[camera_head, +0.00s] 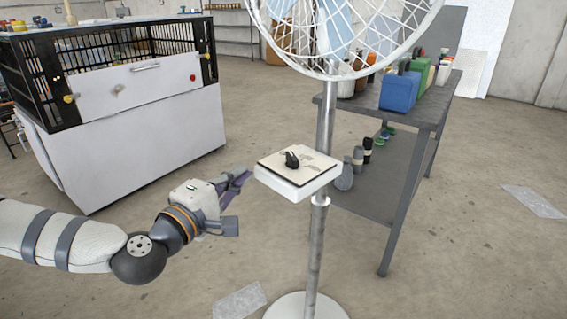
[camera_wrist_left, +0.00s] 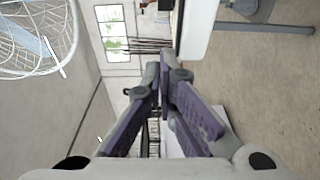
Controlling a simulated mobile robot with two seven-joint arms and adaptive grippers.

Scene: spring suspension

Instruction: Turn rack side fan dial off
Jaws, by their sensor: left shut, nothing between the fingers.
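The fan's control box (camera_head: 298,176) is a white slab on the fan's pole, in the middle of the head view. A black dial (camera_head: 292,159) stands up from its top face; the markings beside it are too small to read. My left gripper (camera_head: 241,180) is just left of the box, slightly lower in the picture, and apart from the dial. Its purple-padded fingers are shut and empty; they also meet in the left wrist view (camera_wrist_left: 163,84). I cannot make out the dial in the wrist view. My right gripper is not in view.
The fan's wire cage (camera_head: 345,35) hangs above the box, and its pole (camera_head: 314,245) runs down to a round base. A grey table (camera_head: 425,110) with a blue container (camera_head: 398,92) stands behind at right. A white-and-black cabinet (camera_head: 130,130) stands at left. The front-right floor is mostly clear.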

